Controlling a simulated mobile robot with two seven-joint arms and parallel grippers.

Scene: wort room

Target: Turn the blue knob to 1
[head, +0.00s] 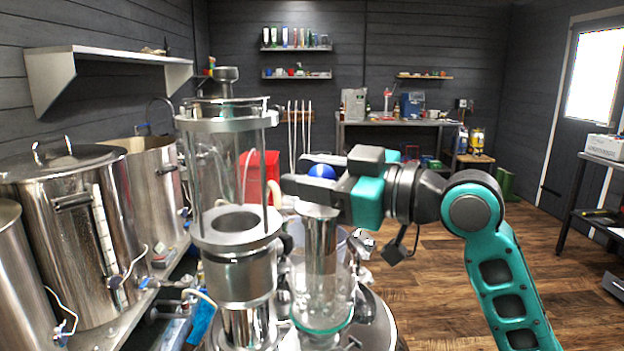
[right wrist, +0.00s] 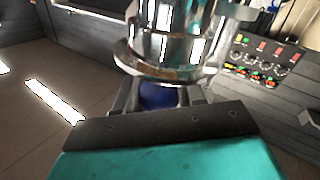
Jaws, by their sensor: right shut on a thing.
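The blue knob (head: 322,171) is a round blue piece near the middle of the head view, beside the steel and glass apparatus. My right gripper (head: 312,184) reaches it from the right and is shut on it. In the right wrist view the blue knob (right wrist: 158,97) shows dark blue between the jaws, just below a steel flange. The fingers hide part of the knob, and I cannot read any number or mark on it. My left gripper is not in view.
A glass and steel column (head: 235,190) stands close left of my right gripper. Large steel kettles (head: 75,230) line the left side. A control panel with coloured buttons (right wrist: 255,70) shows in the right wrist view. The wooden floor (head: 430,290) at the right is largely clear.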

